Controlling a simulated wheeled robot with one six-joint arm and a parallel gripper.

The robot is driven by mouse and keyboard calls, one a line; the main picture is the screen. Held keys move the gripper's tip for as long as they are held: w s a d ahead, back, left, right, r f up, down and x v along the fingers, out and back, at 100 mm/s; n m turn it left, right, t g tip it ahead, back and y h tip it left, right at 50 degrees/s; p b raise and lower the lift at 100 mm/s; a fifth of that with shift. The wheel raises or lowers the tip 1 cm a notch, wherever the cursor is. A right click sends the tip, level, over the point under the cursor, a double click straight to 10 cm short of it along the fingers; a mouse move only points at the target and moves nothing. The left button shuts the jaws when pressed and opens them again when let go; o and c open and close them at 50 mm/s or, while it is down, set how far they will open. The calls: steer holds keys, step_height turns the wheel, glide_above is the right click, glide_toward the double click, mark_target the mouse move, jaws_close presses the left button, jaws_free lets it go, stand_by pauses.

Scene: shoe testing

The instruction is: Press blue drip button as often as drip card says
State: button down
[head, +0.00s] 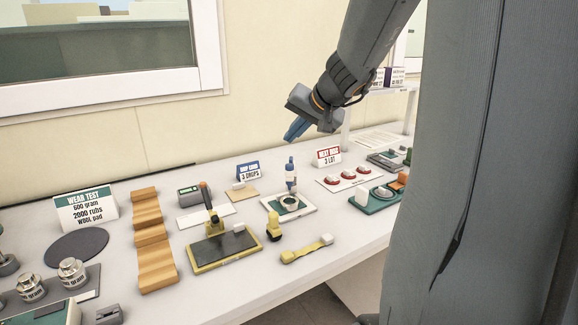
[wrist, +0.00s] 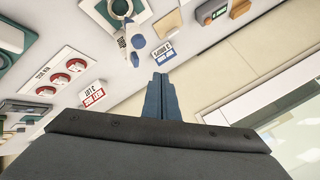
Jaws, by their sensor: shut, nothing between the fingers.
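The drip card (head: 248,170) is a small blue and white sign reading "3 DROPS", standing behind the drip stand. It also shows in the wrist view (wrist: 163,51). The drip stand (head: 290,176) is a slim upright with blue parts, on a pale base with a green patch. A round blue top, which looks like the drip button (wrist: 138,41), shows in the wrist view beside the card. My gripper (head: 291,137) has blue fingers, shut and empty. It is in the air above the drip stand, apart from it. Its fingers also show in the wrist view (wrist: 160,76).
A red sign (head: 328,157) and a white plate with several red buttons (head: 341,179) lie to the right. A black and yellow tray (head: 223,251), a wavy wooden piece (head: 153,243) and a wear test sign (head: 86,209) are to the left. The table's front strip is mostly clear.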

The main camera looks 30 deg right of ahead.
stand_by(0.4)
step_height(320, 180, up, 4)
steer(key=m+y+p, duration=0.1)
steer(key=m+p, duration=1)
steer(key=m, duration=0.6)
steer(key=shift+d, duration=0.1)
steer(key=shift+f, duration=0.2)
steer(key=b, duration=0.6)
glide_above(290, 167)
steer(key=f, duration=0.6)
steer(key=shift+d+f, duration=0.2)
steer(key=shift+d, duration=0.2)
steer(key=shift+s+f+b, duration=0.1)
steer(key=shift+f+b, duration=0.9)
steer(key=shift+f, duration=0.1)
steer(key=shift+f+b, duration=0.4)
steer(key=shift+b, duration=0.1)
